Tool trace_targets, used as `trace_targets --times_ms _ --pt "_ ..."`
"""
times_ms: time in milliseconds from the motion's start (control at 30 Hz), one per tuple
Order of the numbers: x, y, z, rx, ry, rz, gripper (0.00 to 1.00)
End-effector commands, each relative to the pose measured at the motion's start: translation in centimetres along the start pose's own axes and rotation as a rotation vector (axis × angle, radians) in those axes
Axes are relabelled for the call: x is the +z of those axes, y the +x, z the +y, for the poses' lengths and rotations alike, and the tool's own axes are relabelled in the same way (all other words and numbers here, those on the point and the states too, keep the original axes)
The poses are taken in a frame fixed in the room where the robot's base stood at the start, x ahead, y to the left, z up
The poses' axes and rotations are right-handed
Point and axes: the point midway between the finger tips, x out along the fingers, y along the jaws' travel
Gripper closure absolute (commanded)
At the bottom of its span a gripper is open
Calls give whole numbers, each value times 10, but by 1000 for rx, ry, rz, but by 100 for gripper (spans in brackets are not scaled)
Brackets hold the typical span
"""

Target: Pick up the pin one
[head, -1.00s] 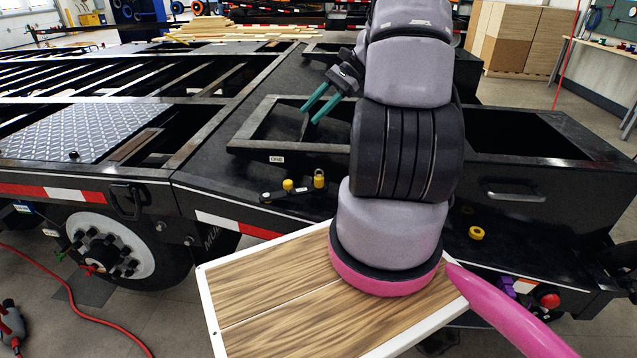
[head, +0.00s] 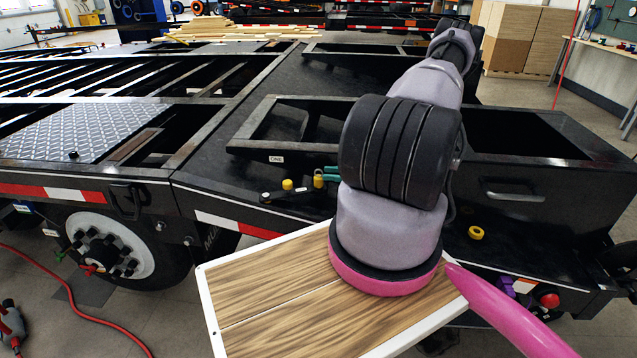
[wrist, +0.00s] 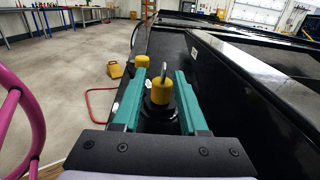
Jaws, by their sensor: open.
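A yellow pin (wrist: 160,97) with a metal loop on top stands upright between the teal fingers of my gripper (wrist: 158,85) in the wrist view. The fingers are open on both sides of it, with gaps showing. In the head view this yellow pin (head: 319,181) stands on the trailer's black deck, and the teal fingertips of my gripper (head: 329,174) show just right of it. The rest of the gripper is hidden behind my arm. A white label reading ONE (head: 276,159) is on the black frame behind the pin.
A second yellow piece (head: 287,184) stands left of the pin on a black bracket. A yellow ring (head: 476,232) lies on the deck at right. A raised black box (head: 520,150) borders the deck. A wood-topped board (head: 270,300) lies in front.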

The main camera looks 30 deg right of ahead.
Motion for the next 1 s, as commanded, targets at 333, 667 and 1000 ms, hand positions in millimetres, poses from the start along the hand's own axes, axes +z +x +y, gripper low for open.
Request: trace_targets --times_ms 333,667,1000 --pt "1 36 -2 3 -1 1 57" --pt "3 75 -5 2 0 1 57" --pt "3 76 -5 1 -1 1 100"
